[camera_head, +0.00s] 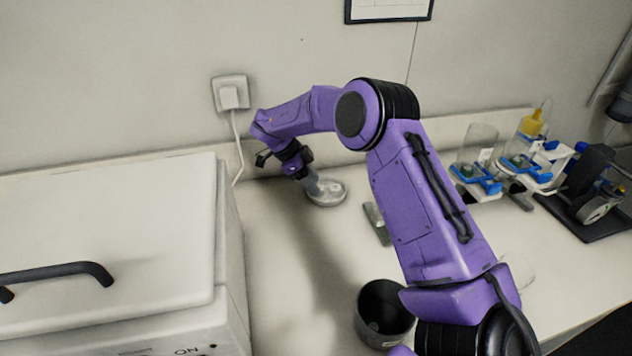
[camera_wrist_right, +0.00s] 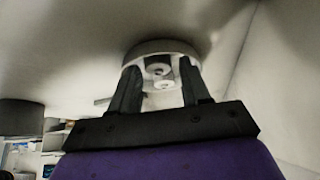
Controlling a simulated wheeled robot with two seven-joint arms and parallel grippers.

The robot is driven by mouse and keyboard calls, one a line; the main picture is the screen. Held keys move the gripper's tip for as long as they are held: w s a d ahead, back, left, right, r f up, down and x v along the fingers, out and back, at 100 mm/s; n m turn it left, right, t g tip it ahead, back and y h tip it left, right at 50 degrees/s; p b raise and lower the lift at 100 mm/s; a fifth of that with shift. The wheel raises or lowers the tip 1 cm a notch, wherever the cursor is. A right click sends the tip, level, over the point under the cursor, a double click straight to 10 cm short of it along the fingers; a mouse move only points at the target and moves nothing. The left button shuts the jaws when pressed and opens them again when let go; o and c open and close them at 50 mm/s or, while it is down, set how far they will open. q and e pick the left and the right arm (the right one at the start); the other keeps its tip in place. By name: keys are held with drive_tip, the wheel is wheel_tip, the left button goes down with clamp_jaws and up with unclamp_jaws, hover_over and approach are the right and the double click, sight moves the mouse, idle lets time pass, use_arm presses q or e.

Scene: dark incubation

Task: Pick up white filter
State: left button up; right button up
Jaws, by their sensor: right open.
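A shallow round pale dish (camera_head: 334,199) stands on the bench near the back wall. In the right wrist view its rim (camera_wrist_right: 158,45) shows beyond the fingertips, and small white round pieces (camera_wrist_right: 160,69) show between the fingers. I cannot tell for certain which of these is the white filter. My right gripper (camera_head: 313,186) points down at the dish, with its fingers at or just above it. In the wrist view the gripper (camera_wrist_right: 158,75) is open, with a clear gap between its fingers. Contact is unclear. My left gripper is not in view.
A white lidded box (camera_head: 110,240) with a dark handle fills the left. A dark cup (camera_head: 384,308) stands at the front. A grey block (camera_head: 377,223) lies right of the dish. Blue-topped racks and glassware (camera_head: 478,170) stand at the right, beside a black device (camera_head: 590,195).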

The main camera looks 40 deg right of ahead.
drive_tip(key=shift+s+d+f, duration=0.2)
drive_tip(key=shift+d+f, duration=0.05)
drive_tip(key=shift+f, duration=0.2)
drive_tip(key=shift+s+d, duration=0.15)
drive_tip(key=shift+s, duration=0.2)
drive_tip(key=shift+w, duration=0.1)
drive_tip(key=c, duration=0.8)
